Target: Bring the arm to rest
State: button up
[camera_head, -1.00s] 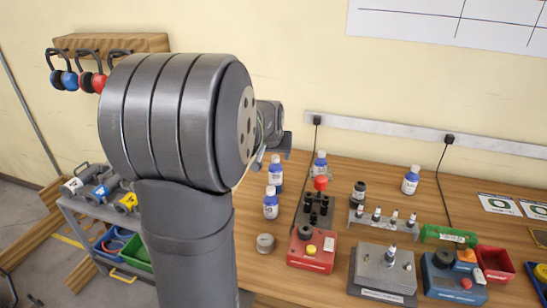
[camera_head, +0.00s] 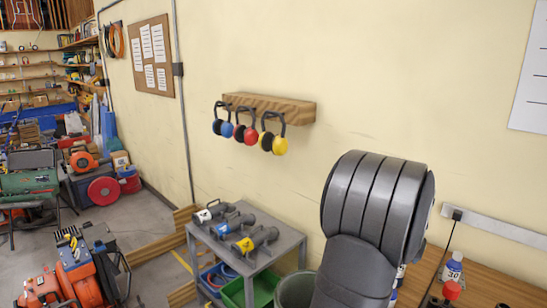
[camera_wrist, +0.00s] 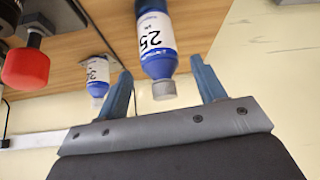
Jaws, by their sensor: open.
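My gripper (camera_wrist: 161,66) shows in the wrist view with its two blue fingers apart. A white bottle with a blue band and grey cap, marked 25 (camera_wrist: 155,38), appears in the gap between the fingers. The fingers do not visibly press on it, and I cannot tell how far beyond them it stands. In the head view my arm's large grey joint fills the lower right, and my gripper is out of sight there.
The wooden bench (camera_head: 490,290) is at lower right with a bottle (camera_head: 453,268) and red knob (camera_head: 451,290). The wrist view shows a second bottle (camera_wrist: 97,78) and the red knob (camera_wrist: 26,68). A grey cart (camera_head: 262,262) stands left of my arm, below hanging earmuffs (camera_head: 246,132).

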jog(key=x, duration=0.4)
notch_tip(320, 180, up, 3)
jog(key=shift+s+r, duration=0.1)
jog(key=shift+r, duration=0.1)
